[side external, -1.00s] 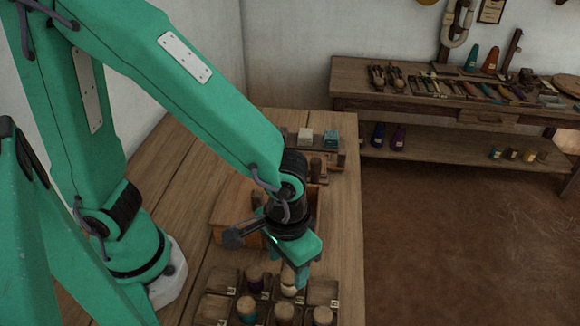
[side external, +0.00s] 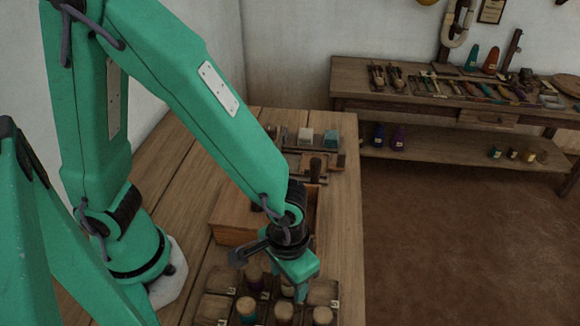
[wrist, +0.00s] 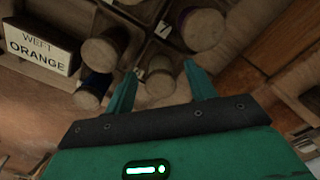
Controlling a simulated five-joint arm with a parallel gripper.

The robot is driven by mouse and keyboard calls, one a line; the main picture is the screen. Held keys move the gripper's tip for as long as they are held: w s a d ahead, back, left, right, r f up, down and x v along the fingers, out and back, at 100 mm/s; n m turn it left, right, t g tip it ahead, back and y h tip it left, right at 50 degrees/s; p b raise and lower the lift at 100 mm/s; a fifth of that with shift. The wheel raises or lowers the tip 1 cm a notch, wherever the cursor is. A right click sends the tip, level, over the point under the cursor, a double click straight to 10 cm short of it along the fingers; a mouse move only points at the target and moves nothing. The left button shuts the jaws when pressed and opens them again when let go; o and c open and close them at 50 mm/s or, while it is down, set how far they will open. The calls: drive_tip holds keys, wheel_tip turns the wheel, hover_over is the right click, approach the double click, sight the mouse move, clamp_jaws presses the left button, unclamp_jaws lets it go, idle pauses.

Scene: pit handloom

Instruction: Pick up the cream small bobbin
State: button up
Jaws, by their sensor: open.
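Several bobbins with wooden tops stand upright in a divided wooden rack (side external: 218,307). The bobbin (side external: 287,285) beside my gripper looks palest and may be the cream small bobbin, but its thread is mostly hidden. In the wrist view a wooden-topped bobbin (wrist: 157,78) shows between my fingertips, with its thread colour not clear. My gripper (side external: 300,291) is open, pointing down low over the rack's back row. In the wrist view its two fingers (wrist: 160,88) are apart, with nothing gripped. I cannot tell whether a finger touches the bobbin.
Other bobbins (wrist: 105,48) (wrist: 200,28) stand close around the fingers. A "WEFT ORANGE" label (wrist: 40,45) is on the rack. A wooden box (side external: 233,215) sits just behind my gripper. Farther off, a side table (side external: 350,75) holds tools.

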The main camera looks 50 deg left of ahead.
idle(0.4)
drive_tip(key=c, duration=1)
drive_tip(key=shift+r, duration=0.1)
drive_tip(key=shift+r, duration=4.9)
